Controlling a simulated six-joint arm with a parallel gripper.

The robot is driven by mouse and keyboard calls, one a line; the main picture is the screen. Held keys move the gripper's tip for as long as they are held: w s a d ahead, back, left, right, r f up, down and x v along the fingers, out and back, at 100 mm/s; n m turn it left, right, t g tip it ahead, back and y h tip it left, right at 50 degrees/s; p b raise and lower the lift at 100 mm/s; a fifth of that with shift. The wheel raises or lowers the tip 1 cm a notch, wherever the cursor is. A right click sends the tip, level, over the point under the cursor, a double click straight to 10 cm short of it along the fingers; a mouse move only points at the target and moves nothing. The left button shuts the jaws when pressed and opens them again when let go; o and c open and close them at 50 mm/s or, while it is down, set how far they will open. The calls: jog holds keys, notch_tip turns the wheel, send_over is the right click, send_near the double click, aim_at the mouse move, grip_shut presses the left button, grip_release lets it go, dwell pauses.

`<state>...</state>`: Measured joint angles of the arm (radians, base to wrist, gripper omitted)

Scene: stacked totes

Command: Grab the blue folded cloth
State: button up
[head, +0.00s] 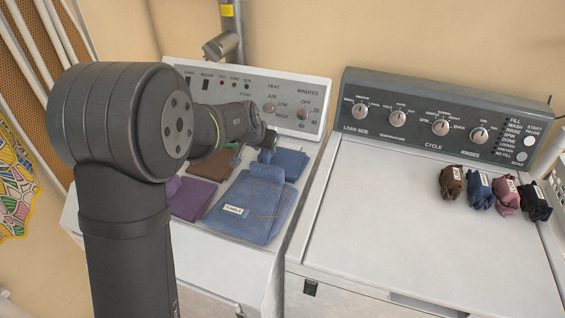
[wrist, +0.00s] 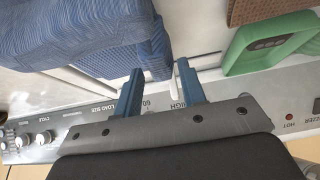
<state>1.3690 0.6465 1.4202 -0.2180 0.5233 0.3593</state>
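A blue folded cloth (head: 243,204) with a white paper label lies on the white machine on the left, a smaller folded piece on top of its far end. A darker blue folded cloth (head: 288,163) lies behind it, close to the control panel. Blue ribbed fabric (wrist: 85,35) fills the upper left of the wrist view; I cannot tell which of the two it is. My gripper (wrist: 160,68) is open, its two blue fingers apart. The fabric's corner shows by the left finger; contact is unclear. In the head view the fingers are mostly hidden by my arm.
Brown (head: 206,168) and purple (head: 193,198) folded cloths lie left of the labelled cloth. A green frame-like object (wrist: 268,45) is right of my fingers. The dryer's control panel (head: 300,105) rises behind. Several rolled cloths (head: 480,190) lie on the right machine's otherwise clear top.

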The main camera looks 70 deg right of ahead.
jog(key=shift+d+f, duration=0.25)
jog(key=shift+f, duration=0.2)
grip_shut()
jog(key=shift+r, duration=0.1)
